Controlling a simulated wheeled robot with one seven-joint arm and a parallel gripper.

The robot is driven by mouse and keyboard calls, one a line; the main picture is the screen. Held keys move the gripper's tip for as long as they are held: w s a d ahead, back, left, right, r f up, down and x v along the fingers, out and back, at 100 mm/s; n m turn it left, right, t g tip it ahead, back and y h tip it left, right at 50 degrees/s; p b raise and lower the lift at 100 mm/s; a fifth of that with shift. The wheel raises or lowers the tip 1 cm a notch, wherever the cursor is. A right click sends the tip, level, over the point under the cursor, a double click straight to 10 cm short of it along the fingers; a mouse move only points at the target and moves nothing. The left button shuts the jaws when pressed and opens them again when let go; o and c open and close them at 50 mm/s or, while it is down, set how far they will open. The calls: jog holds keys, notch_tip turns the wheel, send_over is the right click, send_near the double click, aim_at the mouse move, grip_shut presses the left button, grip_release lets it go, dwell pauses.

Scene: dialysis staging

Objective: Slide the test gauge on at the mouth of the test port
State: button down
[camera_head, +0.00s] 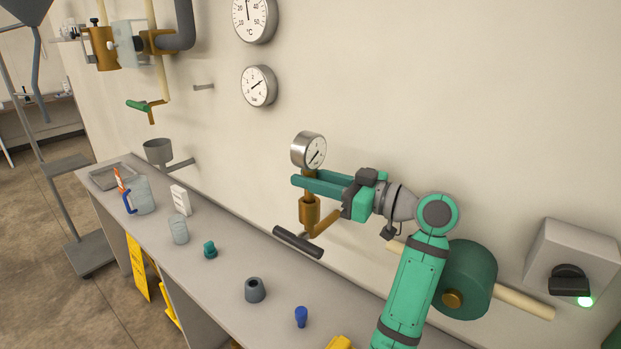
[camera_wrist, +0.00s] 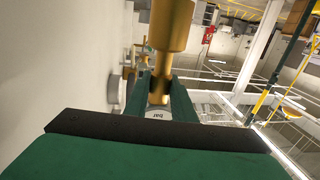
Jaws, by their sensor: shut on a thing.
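The test gauge (camera_head: 309,150) is a round silver dial with a white face on a brass stem that widens to a brass lower end (camera_head: 309,211). It stands about upright. My gripper (camera_head: 307,182) is shut on the stem just below the dial. The brass test port (camera_head: 325,223) comes out by the wall, close under the gauge, with a dark bar handle (camera_head: 298,242) there. The port's mouth is hidden, so I cannot tell whether gauge and port touch. In the wrist view, the wide brass part (camera_wrist: 172,25) shows above my fingers (camera_wrist: 159,100) and part of the dial (camera_wrist: 155,112) below.
The grey bench (camera_head: 220,272) below carries a grey cone-shaped piece (camera_head: 255,290), a blue plug (camera_head: 301,317), a green cap (camera_head: 210,250) and clear containers. Two wall dials (camera_head: 258,86) are above left. A grey switch box (camera_head: 572,265) is at right.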

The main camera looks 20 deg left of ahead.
jog(key=shift+f, duration=0.55)
jog(key=c, duration=1.4)
grip_release()
